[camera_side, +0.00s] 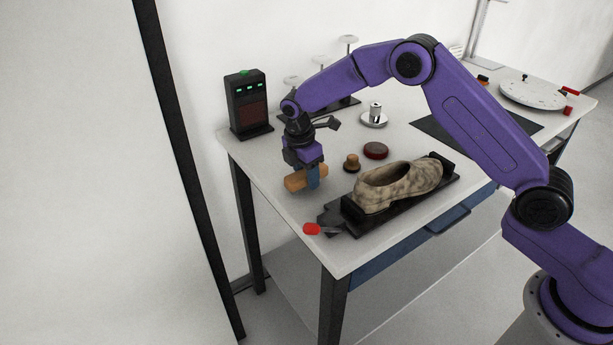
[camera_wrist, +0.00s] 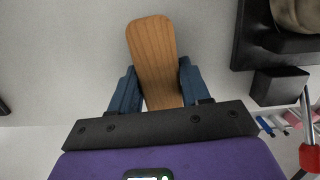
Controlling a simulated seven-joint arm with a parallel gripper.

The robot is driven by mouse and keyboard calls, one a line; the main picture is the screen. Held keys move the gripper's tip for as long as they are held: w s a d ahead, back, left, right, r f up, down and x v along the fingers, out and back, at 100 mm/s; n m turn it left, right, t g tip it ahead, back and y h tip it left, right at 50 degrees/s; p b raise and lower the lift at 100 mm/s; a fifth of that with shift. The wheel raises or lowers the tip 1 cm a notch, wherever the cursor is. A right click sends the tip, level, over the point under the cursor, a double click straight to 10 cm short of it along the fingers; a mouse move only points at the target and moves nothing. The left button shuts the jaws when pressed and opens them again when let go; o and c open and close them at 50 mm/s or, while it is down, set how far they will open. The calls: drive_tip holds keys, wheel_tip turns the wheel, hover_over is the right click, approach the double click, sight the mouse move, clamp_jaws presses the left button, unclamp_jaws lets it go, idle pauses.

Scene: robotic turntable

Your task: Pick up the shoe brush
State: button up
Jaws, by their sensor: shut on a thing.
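The shoe brush (camera_side: 298,181) has a wooden, light brown body and sits at the left part of the white table. My gripper (camera_side: 313,178) is above the table with its blue fingers on both sides of the brush, shut on it. In the wrist view the brush (camera_wrist: 154,58) lies lengthwise between the fingertips (camera_wrist: 157,82), its rounded end pointing away. I cannot tell whether the brush touches the table. Its bristles are hidden.
A beige shoe (camera_side: 400,184) is on a black holder (camera_side: 352,217) to the right. A small brown knobbed object (camera_side: 352,162), a dark red tin (camera_side: 376,151) and a black box (camera_side: 248,104) stand nearby.

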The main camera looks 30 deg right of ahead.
wheel_tip(320, 180, up, 2)
drive_tip(key=shift+r, duration=0.15)
drive_tip(key=s+d+r, duration=0.3)
drive_tip(key=s+r, duration=0.7)
drive_tip(key=s, duration=0.3)
drive_tip(key=shift+s+d, duration=0.15)
drive_tip(key=shift+s, duration=0.2)
